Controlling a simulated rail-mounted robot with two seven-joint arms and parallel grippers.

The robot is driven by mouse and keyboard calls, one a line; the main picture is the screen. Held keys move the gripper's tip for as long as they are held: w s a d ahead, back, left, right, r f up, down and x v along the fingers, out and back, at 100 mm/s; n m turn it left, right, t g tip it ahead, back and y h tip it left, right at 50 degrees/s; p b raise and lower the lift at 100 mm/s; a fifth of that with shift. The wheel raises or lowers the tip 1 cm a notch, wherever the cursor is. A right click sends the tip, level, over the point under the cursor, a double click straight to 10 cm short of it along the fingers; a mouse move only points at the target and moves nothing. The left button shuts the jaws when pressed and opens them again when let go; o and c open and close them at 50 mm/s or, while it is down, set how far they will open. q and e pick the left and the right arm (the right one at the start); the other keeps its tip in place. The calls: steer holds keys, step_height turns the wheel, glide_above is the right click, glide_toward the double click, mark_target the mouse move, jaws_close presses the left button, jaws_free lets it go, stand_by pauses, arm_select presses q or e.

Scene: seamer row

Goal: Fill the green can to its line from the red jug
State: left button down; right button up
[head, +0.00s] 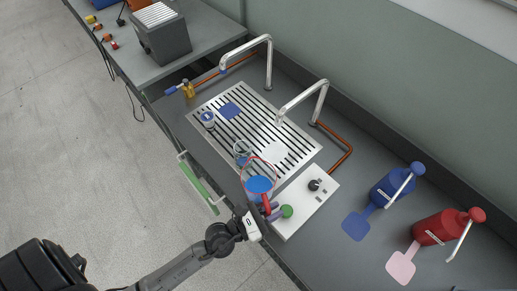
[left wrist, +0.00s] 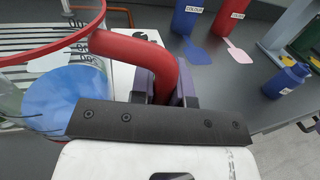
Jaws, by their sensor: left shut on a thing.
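My left gripper (head: 270,209) is shut on the red handle of the clear, red-rimmed jug (head: 266,201). The handle also shows between the jaws in the left wrist view (left wrist: 158,65). Blue contents (head: 258,186) show inside the jug; the level is hard to read. The jug is at the front edge of the slatted drain plate, beside the control panel. A small clear vessel (head: 241,148) stands on the plate just behind the jug and is partly hidden by it. I cannot make out a green can or its line for certain. My right gripper is not in view.
The slatted plate (head: 210,98) carries a blue square, a white square and a small round item (head: 207,117). Two metal spouts (head: 322,98) arch over it. A white panel (head: 318,199) has a green knob. Blue (head: 385,193) and red (head: 432,229) dispensers stand right.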

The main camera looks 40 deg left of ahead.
arm_select(q)
steer(key=shift+w+a+r+n+y, duration=0.15)
steer(key=shift+a+r+n+y, duration=0.15)
steer(key=shift+a+y, duration=0.15)
steer(key=shift+a+r, duration=0.1)
